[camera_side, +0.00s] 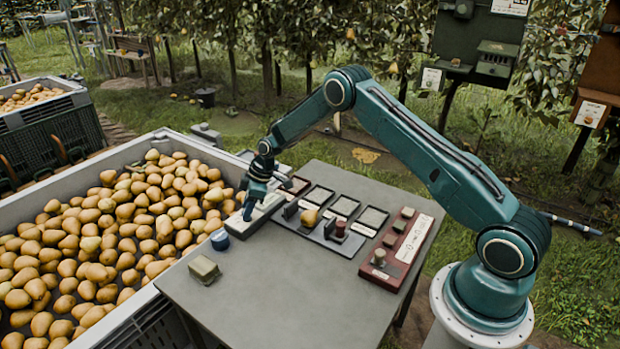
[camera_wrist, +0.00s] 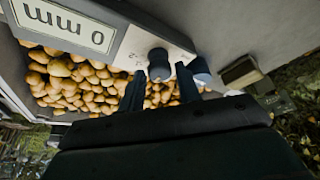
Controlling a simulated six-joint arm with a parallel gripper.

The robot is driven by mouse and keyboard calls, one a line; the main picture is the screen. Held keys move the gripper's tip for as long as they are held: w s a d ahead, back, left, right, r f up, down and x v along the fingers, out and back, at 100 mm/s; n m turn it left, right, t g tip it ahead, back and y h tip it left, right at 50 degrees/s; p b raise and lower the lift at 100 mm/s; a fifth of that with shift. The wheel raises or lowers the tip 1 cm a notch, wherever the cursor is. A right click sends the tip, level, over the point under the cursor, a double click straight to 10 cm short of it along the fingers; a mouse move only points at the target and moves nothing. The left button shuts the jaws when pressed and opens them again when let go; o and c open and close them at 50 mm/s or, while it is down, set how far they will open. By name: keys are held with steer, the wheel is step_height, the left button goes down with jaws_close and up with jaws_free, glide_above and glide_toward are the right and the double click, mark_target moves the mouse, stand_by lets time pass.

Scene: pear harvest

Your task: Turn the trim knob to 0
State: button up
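The trim knob (camera_wrist: 158,64) is a dark round knob on a pale panel (camera_wrist: 128,44) in the wrist view. Beside it a display (camera_wrist: 65,25) reads 0 mm, upside down. A small mark like a 2 shows near the knob; the rest of the scale is unclear. My gripper (camera_wrist: 161,80) has its two dark fingers apart, one on each side of the knob's near end; contact cannot be told. In the side view my gripper (camera_side: 250,212) points down at the pale device (camera_side: 266,209) on the table's left part, and hides the knob.
A blue cylinder (camera_side: 220,240) and a yellowish block (camera_side: 204,269) lie near the table's (camera_side: 262,290) left edge. A large crate (camera_side: 118,325) of pears stands left. Dark trays (camera_side: 343,206) and a red control box (camera_side: 398,250) lie right. The table's front is clear.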

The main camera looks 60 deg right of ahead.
steer(key=shift+o, duration=1)
steer(key=v, duration=1.4)
